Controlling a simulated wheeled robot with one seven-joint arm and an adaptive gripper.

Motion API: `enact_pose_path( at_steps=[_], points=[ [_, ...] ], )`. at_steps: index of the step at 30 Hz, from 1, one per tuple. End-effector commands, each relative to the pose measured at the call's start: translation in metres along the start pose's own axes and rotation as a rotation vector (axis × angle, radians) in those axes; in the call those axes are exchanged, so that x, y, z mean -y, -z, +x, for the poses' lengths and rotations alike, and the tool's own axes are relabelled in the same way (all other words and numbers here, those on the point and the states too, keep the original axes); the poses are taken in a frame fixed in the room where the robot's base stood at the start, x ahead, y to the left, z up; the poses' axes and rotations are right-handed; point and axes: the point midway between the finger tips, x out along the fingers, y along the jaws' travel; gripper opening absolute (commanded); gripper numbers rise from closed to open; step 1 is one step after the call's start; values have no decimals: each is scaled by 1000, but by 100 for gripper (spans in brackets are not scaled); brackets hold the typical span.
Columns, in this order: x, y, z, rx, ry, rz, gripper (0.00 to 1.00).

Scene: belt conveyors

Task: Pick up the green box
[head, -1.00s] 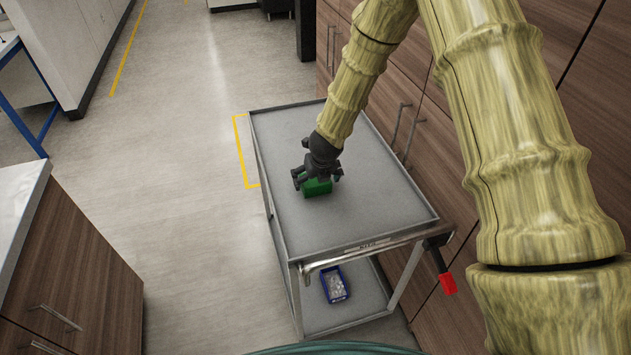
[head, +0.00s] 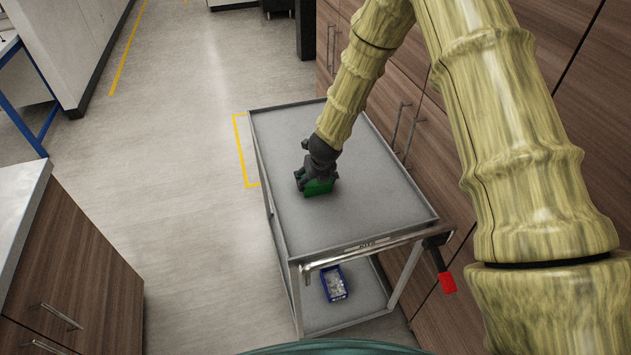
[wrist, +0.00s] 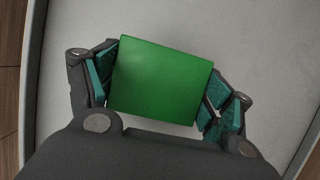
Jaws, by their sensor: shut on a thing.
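The green box (head: 320,187) is on the grey top of the cart (head: 375,213), near its left side. In the wrist view the green box (wrist: 162,80) sits between the two fingers of my gripper (wrist: 160,92), with teal pads at its left and right sides. My gripper (head: 317,180) is shut on the box, reaching it from above. In the head view the gripper hides part of the box. I cannot tell whether the box is lifted off the cart top.
A blue bin (head: 334,284) with pale contents sits on the cart's lower shelf. Wooden cabinets (head: 432,130) with handles stand close along the cart's right side. A counter (head: 70,265) stands at the left. The floor (head: 180,170) between is clear.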

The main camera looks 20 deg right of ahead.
Motion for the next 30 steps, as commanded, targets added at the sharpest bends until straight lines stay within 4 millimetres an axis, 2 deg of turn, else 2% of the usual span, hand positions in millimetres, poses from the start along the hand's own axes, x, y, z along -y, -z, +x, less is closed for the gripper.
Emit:
enact_pose_path(
  at_steps=[5, 11, 21, 30],
  points=[
    [0, -3, -6, 1, 0, -2, 49],
    [0, -12, -25, 3, 0, -2, 49],
    [0, -36, -84, 4, 4, -4, 49],
    [0, -54, -129, 2, 3, -3, 49]
  ],
)
